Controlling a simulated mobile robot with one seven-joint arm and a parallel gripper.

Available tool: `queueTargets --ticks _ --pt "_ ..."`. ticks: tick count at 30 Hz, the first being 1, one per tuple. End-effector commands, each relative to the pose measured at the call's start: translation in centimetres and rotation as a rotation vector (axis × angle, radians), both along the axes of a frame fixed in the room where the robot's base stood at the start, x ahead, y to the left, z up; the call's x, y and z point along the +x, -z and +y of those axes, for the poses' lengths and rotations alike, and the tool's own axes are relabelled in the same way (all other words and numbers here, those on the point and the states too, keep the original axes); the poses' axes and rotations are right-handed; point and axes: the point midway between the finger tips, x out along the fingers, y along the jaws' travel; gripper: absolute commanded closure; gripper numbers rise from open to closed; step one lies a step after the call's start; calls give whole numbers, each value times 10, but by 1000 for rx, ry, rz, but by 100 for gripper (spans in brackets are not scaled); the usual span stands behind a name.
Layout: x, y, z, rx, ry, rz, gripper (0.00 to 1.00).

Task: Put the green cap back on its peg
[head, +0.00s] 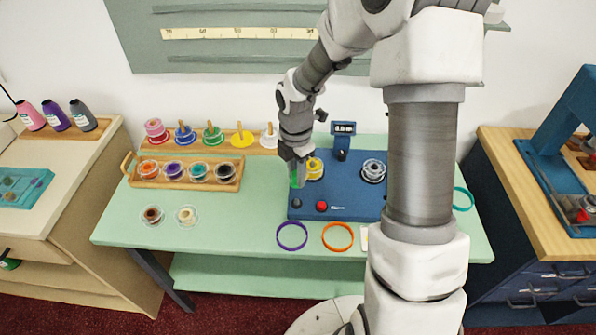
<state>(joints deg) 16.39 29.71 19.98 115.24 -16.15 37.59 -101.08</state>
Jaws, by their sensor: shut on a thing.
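My gripper (295,170) points down over the left edge of the blue machine (340,195), beside the machine's yellow spool (315,168). It is shut on a small green thing, which I take to be the green cap (297,180); my fingers hide part of it. Whether it touches the machine's top I cannot tell.
A wooden tray (133,179) with several spools stands before the pegs. A purple ring (292,236) and an orange ring (338,236) lie at the green counter's (245,215) front edge. Two loose spools lie front left. The counter between them and the machine is clear.

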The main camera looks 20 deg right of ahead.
Motion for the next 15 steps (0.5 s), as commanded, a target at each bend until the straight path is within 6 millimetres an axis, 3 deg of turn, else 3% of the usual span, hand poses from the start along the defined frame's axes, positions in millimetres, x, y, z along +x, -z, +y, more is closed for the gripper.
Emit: queueTargets --ticks 15 --pt "0 51 0 0 -1 2 100"
